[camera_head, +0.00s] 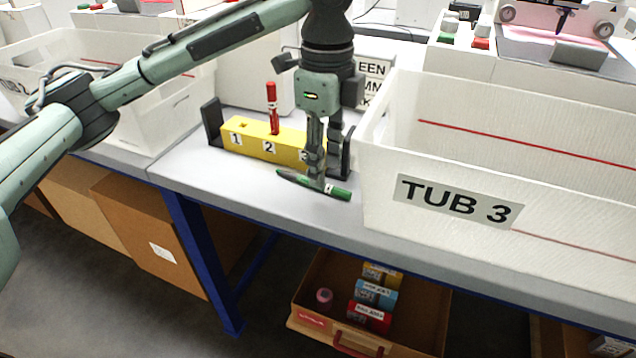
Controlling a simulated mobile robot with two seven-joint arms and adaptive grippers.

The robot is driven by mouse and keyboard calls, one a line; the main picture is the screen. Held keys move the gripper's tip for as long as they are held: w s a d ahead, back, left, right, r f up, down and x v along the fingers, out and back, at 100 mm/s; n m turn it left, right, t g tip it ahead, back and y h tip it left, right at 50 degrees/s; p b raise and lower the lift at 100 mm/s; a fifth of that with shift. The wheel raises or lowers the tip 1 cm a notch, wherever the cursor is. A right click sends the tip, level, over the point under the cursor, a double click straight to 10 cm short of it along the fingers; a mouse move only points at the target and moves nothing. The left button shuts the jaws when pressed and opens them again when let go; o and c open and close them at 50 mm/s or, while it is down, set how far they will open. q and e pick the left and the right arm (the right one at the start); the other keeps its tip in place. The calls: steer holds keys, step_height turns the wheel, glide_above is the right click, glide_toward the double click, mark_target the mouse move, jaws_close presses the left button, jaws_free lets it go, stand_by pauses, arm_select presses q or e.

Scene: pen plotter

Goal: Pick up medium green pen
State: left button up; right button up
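The green pen (338,193) lies near the front of the grey table, its dark green end to the left and its brighter green end to the right. My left gripper (316,183) points straight down over the pen's middle, and its fingertips hide part of the barrel. The fingers are seen nearly edge-on, so I cannot tell whether they are closed on the pen. The pen looks at or just above the table top. My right gripper is not in view.
A yellow block (262,146) with numbered slots stands behind the pen, a red pen (272,105) upright in slot 2. The white tub marked TUB 3 (560,215) stands close on the right. Another white tub (165,125) is at left. The table's front edge (250,228) is near.

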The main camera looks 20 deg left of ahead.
arm_select(q)
steer(key=shift+d+f, duration=0.1)
steer(key=shift+f, duration=1.45)
steer(key=shift+c, duration=0.6)
jaws_close()
steer(key=shift+r, duration=0.1)
